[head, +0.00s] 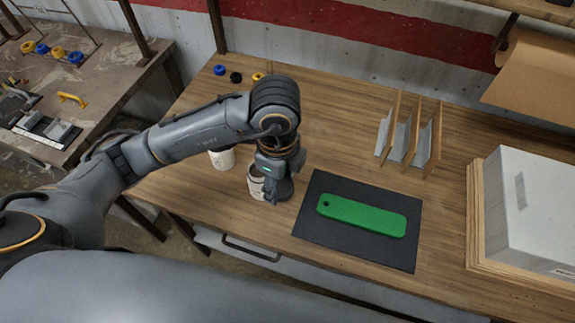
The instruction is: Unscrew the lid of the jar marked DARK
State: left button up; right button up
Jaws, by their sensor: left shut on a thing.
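A pale jar with a darker upper part (256,184) stands on the wooden table near its front edge. Its marking is too small to read. My left gripper (277,192) points down at this jar and covers its right side. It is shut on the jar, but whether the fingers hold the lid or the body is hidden. A second pale jar (222,159) stands to the left and behind, partly covered by my left arm; its top and any marking are hidden. My right gripper is not in view.
A dark mat (405,254) with a green plate (362,215) lies right of the jar. A wooden rack (410,140) stands behind it. A white box (530,212) sits in a wooden tray (475,215) at the right. Small coloured knobs (236,77) lie at the back left.

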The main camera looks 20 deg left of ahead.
pick_arm(q)
jog(key=shift+n, duration=0.4)
jog(key=shift+w+f, duration=0.15)
jog(key=w+a+f, duration=0.1)
jog(key=w+f, duration=0.2)
jog(key=w, duration=0.1)
jog(key=w+f+p, duration=0.1)
jog(key=w+f, duration=0.2)
jog(key=w, duration=0.1)
jog(key=w+a+f+p, duration=0.1)
jog(key=w+f, duration=0.2)
jog(key=w, duration=0.2)
jog(key=shift+a+f, duration=0.25)
jog(key=shift+a, duration=0.05)
notch_tip(320, 180, down, 3)
jog(key=shift+w+f+p, duration=0.1)
jog(key=shift+w+p, duration=0.05)
jog(key=shift+p, duration=0.4)
jog(key=shift+f, duration=0.15)
